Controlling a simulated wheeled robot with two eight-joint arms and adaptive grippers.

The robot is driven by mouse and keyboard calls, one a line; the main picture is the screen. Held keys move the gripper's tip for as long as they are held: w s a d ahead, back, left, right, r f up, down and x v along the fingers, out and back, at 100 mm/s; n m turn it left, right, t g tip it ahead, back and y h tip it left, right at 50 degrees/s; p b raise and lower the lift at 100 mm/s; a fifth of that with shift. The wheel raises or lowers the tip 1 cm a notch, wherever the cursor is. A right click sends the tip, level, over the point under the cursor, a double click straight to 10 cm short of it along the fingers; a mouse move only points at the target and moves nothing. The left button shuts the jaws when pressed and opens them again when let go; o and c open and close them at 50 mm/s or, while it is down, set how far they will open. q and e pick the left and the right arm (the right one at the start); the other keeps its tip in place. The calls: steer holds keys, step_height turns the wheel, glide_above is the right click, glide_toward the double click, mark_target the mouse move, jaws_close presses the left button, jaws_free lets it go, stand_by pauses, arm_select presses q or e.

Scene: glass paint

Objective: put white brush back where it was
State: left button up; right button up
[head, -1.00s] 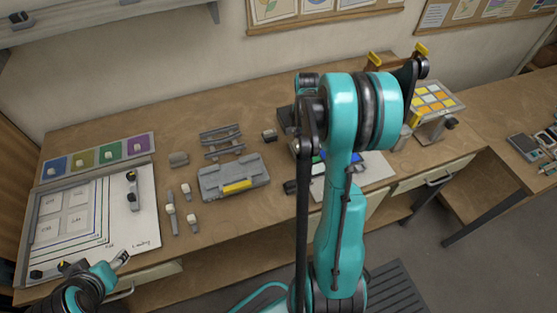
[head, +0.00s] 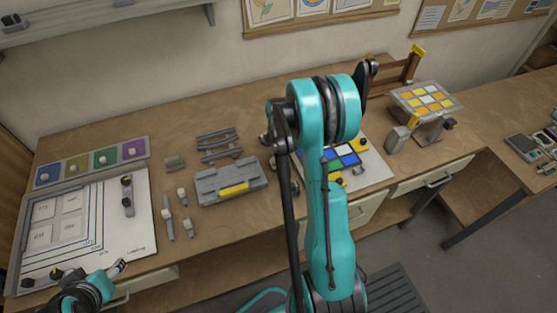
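Several slim grey tools with pale block ends lie left of the grey tray; one is the long tool (head: 167,222), with a shorter one (head: 182,197) and another (head: 189,229) beside it. I cannot tell which, if any, is the white brush. My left gripper (head: 118,267) is at the lower left, over the front edge of the white drawing board (head: 135,225); its fingers are too small to read. My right arm rises through the middle of the view and its gripper is hidden behind it, so anything it holds is also hidden.
A grey tray (head: 215,188) with a yellow label sits mid-table. A panel of blue, white and green squares (head: 345,156) lies partly behind my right arm. A tilted stand with yellow and orange squares (head: 425,98) is at right. Colour pads (head: 108,158) lie back left.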

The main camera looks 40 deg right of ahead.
steer(key=shift+f, duration=0.15)
steer(key=o, duration=1.2)
steer(key=shift+r, duration=0.5)
step_height(320, 180, up, 11)
steer(key=p, duration=0.2)
steer(key=s+a+r+m+t, duration=0.2)
steer(key=a+r+m, duration=0.15)
steer(key=a, duration=0.25)
steer(key=s+a+r+m+t, duration=0.1)
steer(key=s+a+r+m, duration=0.2)
steer(key=a+r, duration=0.3)
steer(key=s+a+m+t, duration=0.4)
steer(key=s+a+m, duration=0.3)
steer(key=a, duration=0.3)
steer(key=shift+r+m, duration=0.25)
steer(key=shift+m, duration=0.2)
